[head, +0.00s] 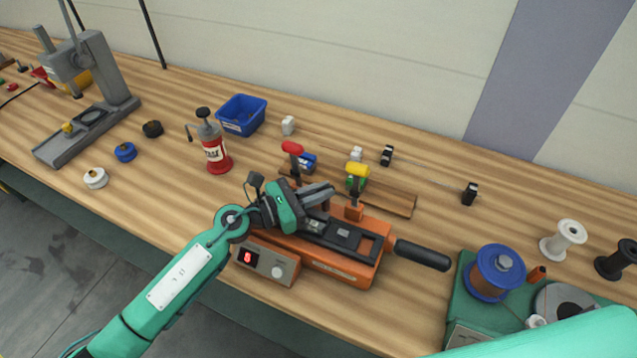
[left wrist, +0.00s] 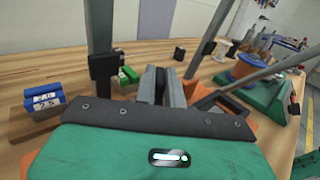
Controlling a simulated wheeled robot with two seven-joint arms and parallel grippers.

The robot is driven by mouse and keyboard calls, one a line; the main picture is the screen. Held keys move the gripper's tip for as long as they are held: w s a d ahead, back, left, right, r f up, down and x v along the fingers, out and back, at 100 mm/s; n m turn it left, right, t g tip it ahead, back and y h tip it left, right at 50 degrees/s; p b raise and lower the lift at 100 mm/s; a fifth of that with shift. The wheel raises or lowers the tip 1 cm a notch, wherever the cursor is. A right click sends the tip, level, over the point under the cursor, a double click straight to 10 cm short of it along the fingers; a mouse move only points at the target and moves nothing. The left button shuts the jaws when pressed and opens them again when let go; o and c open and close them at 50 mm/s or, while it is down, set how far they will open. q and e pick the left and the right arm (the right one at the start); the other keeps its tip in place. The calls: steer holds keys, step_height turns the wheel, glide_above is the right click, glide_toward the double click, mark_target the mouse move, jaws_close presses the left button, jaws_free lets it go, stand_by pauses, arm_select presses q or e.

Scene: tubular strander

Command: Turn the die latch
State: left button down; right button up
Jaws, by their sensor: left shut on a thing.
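An orange machine (head: 335,268) with a dark top stands on the wooden bench. It has a red-tipped lever (head: 292,148), a yellow-tipped lever (head: 357,169) and a long black handle (head: 422,254) at its right. My left gripper (head: 322,197) is over the machine's left part, behind the front panel. Its fingers are shut on a small part, seemingly the die latch, mostly hidden by the fingers. In the left wrist view the fingers (left wrist: 163,88) point away over the machine, close together. My right gripper is out of view.
A red oil can (head: 214,150) and a blue bin (head: 241,115) stand behind left. Blue (left wrist: 44,100) and green (left wrist: 128,76) blocks lie behind the machine. A green spool stand (head: 462,300) is at the right. Free bench lies in front left.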

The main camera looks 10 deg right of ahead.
arm_select(q)
steer(key=shift+t, duration=0.3)
steer(key=c, duration=1.8)
jaws_free()
steer(key=shift+o, duration=0.2)
steer(key=shift+s+a+f, duration=0.1)
steer(key=shift+a+f, duration=0.05)
steer(key=shift+a, duration=0.3)
steer(key=b+v, duration=0.4)
steer(key=v, duration=0.7)
steer(key=shift+s+a+b, duration=0.2)
steer(key=shift+a+b, duration=0.1)
steer(key=shift+a, duration=0.05)
steer(key=shift+s+a, duration=0.1)
steer(key=shift+a, duration=0.2)
steer(key=shift+a+r, duration=0.2)
